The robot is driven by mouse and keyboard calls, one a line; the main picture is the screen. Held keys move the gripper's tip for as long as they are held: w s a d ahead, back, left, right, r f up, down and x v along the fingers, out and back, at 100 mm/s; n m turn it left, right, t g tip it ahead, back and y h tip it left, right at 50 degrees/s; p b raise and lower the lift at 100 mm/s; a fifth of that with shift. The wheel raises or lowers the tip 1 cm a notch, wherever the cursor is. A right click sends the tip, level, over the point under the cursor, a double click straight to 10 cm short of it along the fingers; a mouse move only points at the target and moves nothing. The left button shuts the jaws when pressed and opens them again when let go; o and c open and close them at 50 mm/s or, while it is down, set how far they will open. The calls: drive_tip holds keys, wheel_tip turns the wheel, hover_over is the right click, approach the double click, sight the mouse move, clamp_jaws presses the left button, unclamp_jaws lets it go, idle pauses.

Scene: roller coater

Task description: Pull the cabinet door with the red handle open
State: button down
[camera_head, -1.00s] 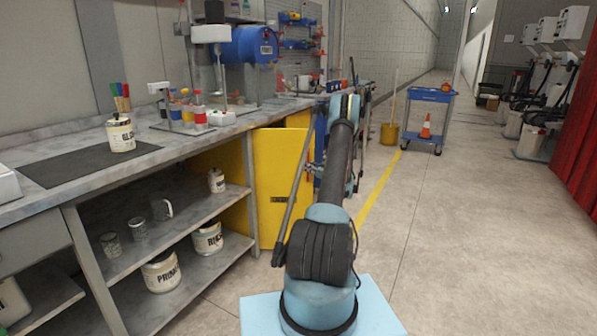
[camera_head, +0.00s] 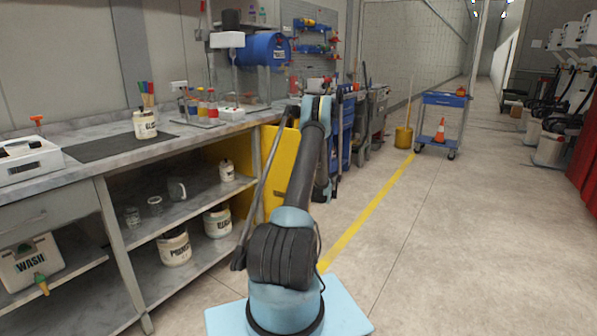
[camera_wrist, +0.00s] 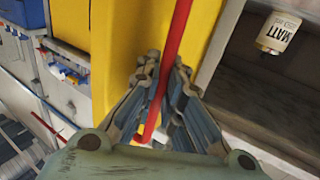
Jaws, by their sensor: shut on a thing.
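The yellow cabinet door (camera_head: 283,165) is at the right end of the workbench in the head view, partly hidden by my arm. It faces the camera and appears to stand out from the bench front; its exact angle is unclear. In the wrist view the yellow door panel (camera_wrist: 125,50) fills the middle. The long red handle (camera_wrist: 177,38) runs down between the fingers of my gripper (camera_wrist: 164,75), which is shut on it. The handle's bent lower end shows below the fingers. The head view shows neither the handle nor the fingertips clearly.
The grey workbench (camera_head: 85,180) runs along the left with cans and mugs on its shelf. A MATT can (camera_wrist: 277,34) shows beside the door. A blue cart (camera_head: 443,100) with an orange cone and a yellow bucket (camera_head: 404,137) stand farther back.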

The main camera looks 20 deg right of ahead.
drive_tip(key=shift+a, duration=0.15)
drive_tip(key=c, duration=2)
unclamp_jaws()
drive_tip(key=shift+d, duration=0.2)
drive_tip(key=s+d, duration=0.1)
drive_tip(key=s, duration=1.1)
drive_tip(key=shift+d, duration=0.15)
drive_tip(key=shift+w+f, duration=0.1)
